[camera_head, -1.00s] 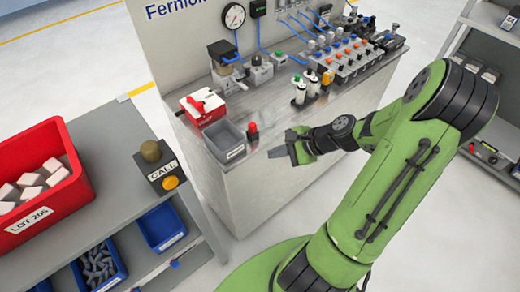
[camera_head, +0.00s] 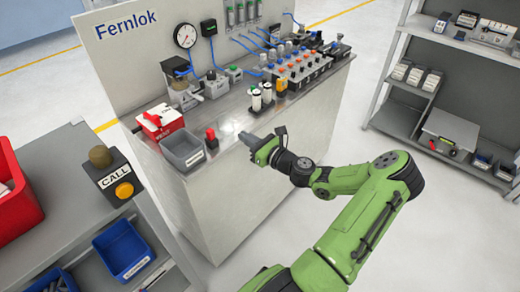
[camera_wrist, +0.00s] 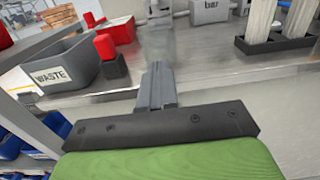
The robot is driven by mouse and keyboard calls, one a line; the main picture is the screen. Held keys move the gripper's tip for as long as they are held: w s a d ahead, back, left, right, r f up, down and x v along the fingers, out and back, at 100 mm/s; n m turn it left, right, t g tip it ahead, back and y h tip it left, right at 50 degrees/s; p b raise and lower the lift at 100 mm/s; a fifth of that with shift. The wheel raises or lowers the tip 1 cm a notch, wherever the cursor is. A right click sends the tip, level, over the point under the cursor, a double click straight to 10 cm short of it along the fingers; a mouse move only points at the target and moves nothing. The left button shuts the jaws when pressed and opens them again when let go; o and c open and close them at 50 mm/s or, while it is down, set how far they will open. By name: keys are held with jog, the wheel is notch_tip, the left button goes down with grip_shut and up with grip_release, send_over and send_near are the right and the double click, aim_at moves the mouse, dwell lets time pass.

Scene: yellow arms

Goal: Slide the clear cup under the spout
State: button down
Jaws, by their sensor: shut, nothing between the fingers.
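My gripper (camera_head: 246,138) is at the front edge of the steel bench (camera_head: 228,150), right of a red-topped block. In the wrist view its fingers (camera_wrist: 158,70) are together and empty, pointing over the bench. A faint see-through shape just beyond the fingertips looks like the clear cup (camera_wrist: 157,42). It is blurred, and I cannot tell whether the fingers touch it. In the head view I cannot make out the cup clearly. A dispenser-like unit with a jar (camera_head: 185,95) stands at the back of the bench; I cannot make out a spout.
A grey WASTE bin (camera_wrist: 62,68) and the red-topped block (camera_wrist: 110,58) stand left of my fingers. A red box (camera_head: 160,121) is behind the bin. White cylinders in a dark holder (camera_head: 261,100) stand right. Valves and blue tubes fill the back right.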

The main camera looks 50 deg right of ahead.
aim_at(232, 129)
jog(key=w, duration=0.3)
jog(key=shift+w+b, duration=0.3)
jog(key=shift+b, duration=0.05)
jog(key=shift+a, duration=0.1)
jog(key=w+p, duration=0.2)
jog(key=w, duration=0.1)
jog(key=shift+w+r, duration=0.1)
jog(key=shift+w, duration=0.2)
jog(key=shift+s, duration=0.1)
